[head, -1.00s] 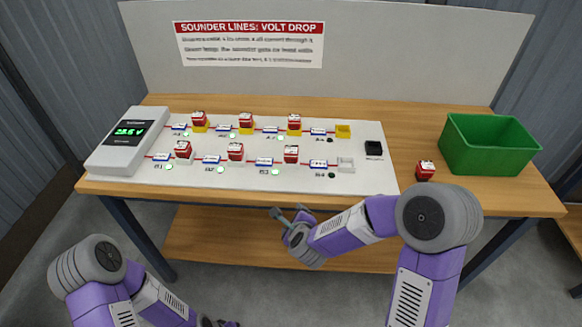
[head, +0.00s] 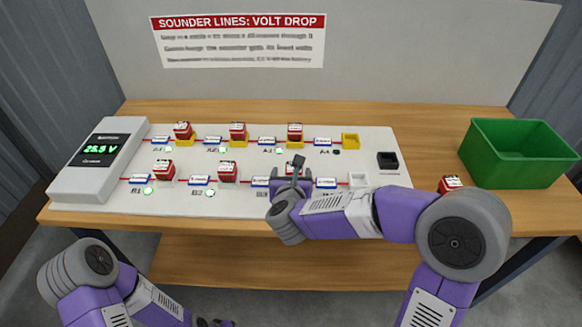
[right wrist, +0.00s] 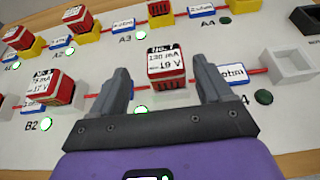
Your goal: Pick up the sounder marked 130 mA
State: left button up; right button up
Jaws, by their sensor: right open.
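The sounder marked 130 mA (right wrist: 167,66) is a red block with a white label, seated in a white socket in the front row of the board. In the head view this sounder (head: 297,165) is partly hidden by my right gripper (head: 290,176). In the right wrist view the open right gripper (right wrist: 160,72) has one finger on each side of the sounder, with gaps visible. My left gripper (head: 215,322) barely shows at the bottom edge, and its jaws cannot be made out.
Other red sounders, such as one marked 75 mA (right wrist: 53,88), stand in both rows of the white board (head: 110,198). An empty white socket (head: 358,180) is to the right. A green bin (head: 520,175) and a loose red sounder (head: 449,184) are at the right.

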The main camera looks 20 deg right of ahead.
jog(key=x, duration=0.4)
jog(key=b+x, duration=0.1)
jog(key=x, duration=0.1)
jog(key=shift+w+d+r, duration=0.1)
jog(key=shift+d+r, duration=0.05)
jog(key=shift+d, duration=0.2)
jog(key=c, duration=1.1)
